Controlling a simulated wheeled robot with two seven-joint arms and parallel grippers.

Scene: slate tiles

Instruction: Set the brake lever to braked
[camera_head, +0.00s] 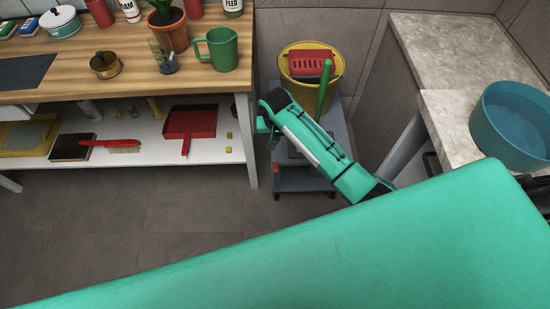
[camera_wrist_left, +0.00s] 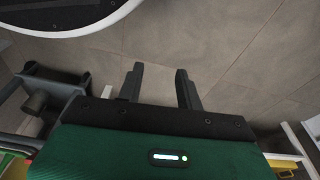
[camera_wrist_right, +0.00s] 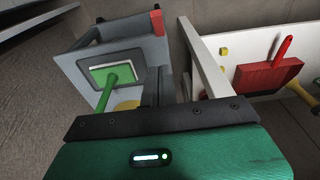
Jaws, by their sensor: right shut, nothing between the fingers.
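A green lever-like handle (camera_head: 324,88), seemingly the brake lever, stands on a grey cart (camera_head: 342,126) in front of a yellow bucket. A small red block (camera_wrist_right: 157,22) sits at the cart's corner. My right gripper (camera_wrist_right: 154,88) is shut and empty, beside the handle and apart from it. In the head view my right arm hides part of the cart and the fingertips. My left gripper (camera_wrist_left: 159,84) is open and empty over bare floor.
A workbench (camera_head: 245,120) with a lower shelf stands left of the cart; a red dustpan (camera_head: 190,122) lies on the shelf. A red slotted basket (camera_head: 311,62) rests on the yellow bucket (camera_head: 300,83). At right, a stone counter (camera_head: 440,60) holds a blue basin (camera_head: 515,120).

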